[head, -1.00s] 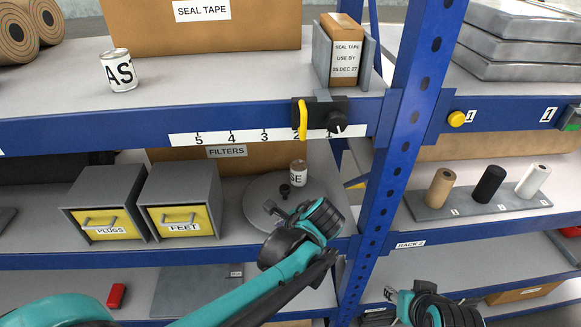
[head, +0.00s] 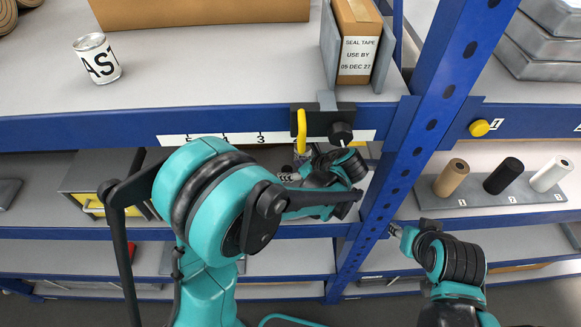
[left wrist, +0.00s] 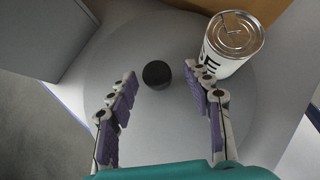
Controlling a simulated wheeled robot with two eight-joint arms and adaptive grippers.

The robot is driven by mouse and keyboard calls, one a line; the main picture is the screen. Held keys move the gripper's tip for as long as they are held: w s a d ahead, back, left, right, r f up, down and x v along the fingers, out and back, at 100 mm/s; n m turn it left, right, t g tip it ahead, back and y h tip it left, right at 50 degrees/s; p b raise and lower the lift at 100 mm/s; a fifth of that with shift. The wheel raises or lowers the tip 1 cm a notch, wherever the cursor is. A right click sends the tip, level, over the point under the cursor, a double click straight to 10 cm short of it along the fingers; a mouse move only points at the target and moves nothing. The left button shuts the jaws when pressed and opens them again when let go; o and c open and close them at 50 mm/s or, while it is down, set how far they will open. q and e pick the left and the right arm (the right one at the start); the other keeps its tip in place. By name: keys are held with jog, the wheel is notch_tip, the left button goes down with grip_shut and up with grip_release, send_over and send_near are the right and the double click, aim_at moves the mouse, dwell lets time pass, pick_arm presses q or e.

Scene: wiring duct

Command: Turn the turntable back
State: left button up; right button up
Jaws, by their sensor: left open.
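The turntable, a round grey disc (left wrist: 122,50), fills the middle of the left wrist view; in the head view my left arm hides most of it. A black knob (left wrist: 157,74) stands on the disc. A can with a white label (left wrist: 232,44) showing an E stands on the disc's right side, outside my fingers. My left gripper (left wrist: 161,80) is open over the disc, with the knob between its fingertips and a gap on each side. In the head view my left gripper (head: 288,178) reaches under the upper shelf. My right gripper (head: 395,232) hangs low at the right, its fingers too small to read.
The upper shelf's blue edge carries a numbered scale and a clamp with a yellow handle (head: 301,130), just above my left gripper. A blue post (head: 415,140) stands right of it. A grey drawer box (head: 95,185) is at the left. Three rolls stand on a grey plate (head: 470,200).

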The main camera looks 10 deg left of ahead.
pick_arm(q)
jog(key=shift+w+a+f, duration=0.2)
jog(key=shift+a+f, duration=0.1)
jog(key=shift+s+a, duration=0.1)
jog(key=shift+s, duration=0.25)
jog(key=shift+w, duration=0.2)
jog(key=c, duration=0.6)
grip_shut()
jog(key=shift+a+m, duration=0.1)
jog(key=shift+m, duration=0.3)
